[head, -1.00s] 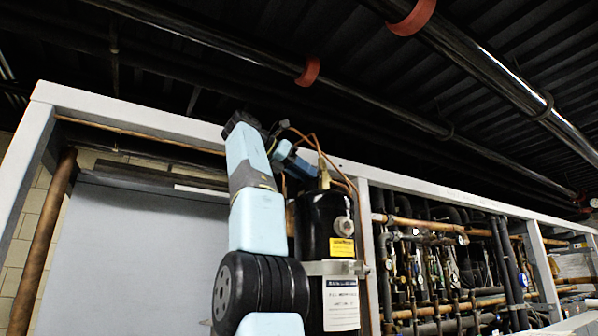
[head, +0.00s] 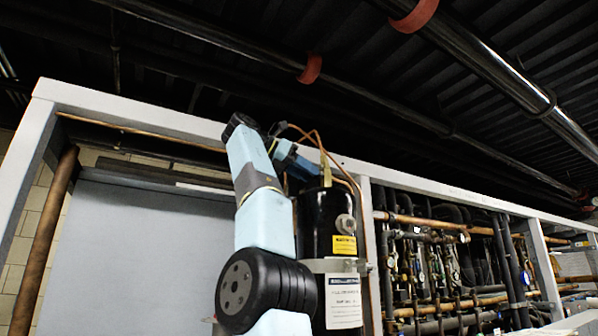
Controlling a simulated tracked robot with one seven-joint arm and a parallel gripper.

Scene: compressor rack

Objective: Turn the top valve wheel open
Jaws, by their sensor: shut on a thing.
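A black upright cylinder (head: 318,225) with a yellow label and a white label stands right of my arm. A thin brass-coloured stem (head: 324,172) and copper tubing (head: 318,140) rise from its top. My gripper (head: 314,172) is at the top of the cylinder, beside the stem, reached from the upper left. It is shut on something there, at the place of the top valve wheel. The wheel itself is too small and too covered by my gripper to make out, so its turn angle does not show.
A white frame beam (head: 130,115) runs above and behind the arm. A grey panel (head: 140,250) is at left. A metal bracket (head: 335,265) clasps the cylinder. Copper pipes and gauges (head: 435,260) crowd the right. Dark ceiling pipes (head: 480,60) pass overhead.

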